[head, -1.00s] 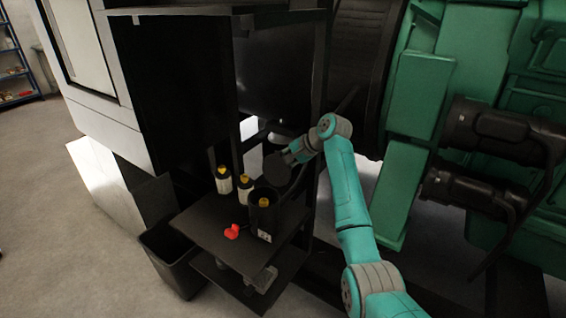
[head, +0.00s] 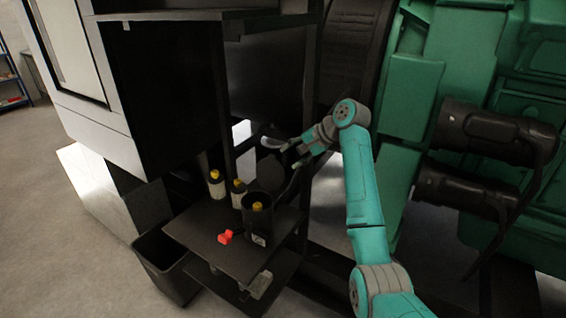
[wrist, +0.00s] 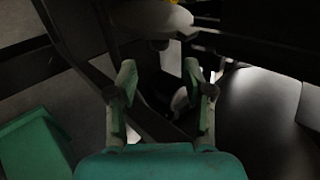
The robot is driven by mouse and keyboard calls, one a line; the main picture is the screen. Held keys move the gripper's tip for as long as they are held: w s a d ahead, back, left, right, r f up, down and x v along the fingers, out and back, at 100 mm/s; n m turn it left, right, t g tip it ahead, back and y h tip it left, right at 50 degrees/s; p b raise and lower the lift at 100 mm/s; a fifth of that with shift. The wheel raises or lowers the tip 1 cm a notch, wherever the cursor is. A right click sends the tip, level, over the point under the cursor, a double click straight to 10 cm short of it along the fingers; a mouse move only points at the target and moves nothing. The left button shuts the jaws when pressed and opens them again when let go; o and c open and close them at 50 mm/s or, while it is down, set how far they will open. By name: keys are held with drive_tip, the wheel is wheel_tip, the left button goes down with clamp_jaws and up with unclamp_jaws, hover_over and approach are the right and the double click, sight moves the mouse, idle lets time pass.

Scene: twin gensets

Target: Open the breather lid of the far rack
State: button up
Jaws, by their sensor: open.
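My gripper (head: 290,155) is open and empty, left of my arm's wrist and above the rack's right rear side. A dark round disc (head: 271,174) stands tilted behind a black open-topped canister (head: 256,222); it may be the breather lid, but I cannot tell for sure. The gripper is just above and right of this disc, seemingly apart from it. In the wrist view my open fingers (wrist: 160,82) have dark structure between them. A pale rounded object (wrist: 148,17) lies beyond the fingertips at the top; I cannot tell what it is.
A black rack shelf (head: 205,233) carries white-labelled bottles (head: 216,186) with yellow caps and a red part (head: 225,237). A black bin (head: 165,265) stands at left. A green genset (head: 410,95) fills the right. Dark uprights (head: 228,120) hem in the gripper.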

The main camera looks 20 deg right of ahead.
drive_tip(key=v, duration=0.3)
drive_tip(key=shift+s+r, duration=0.1)
drive_tip(key=shift+r, duration=0.05)
drive_tip(key=shift+d, duration=0.15)
idle(0.3)
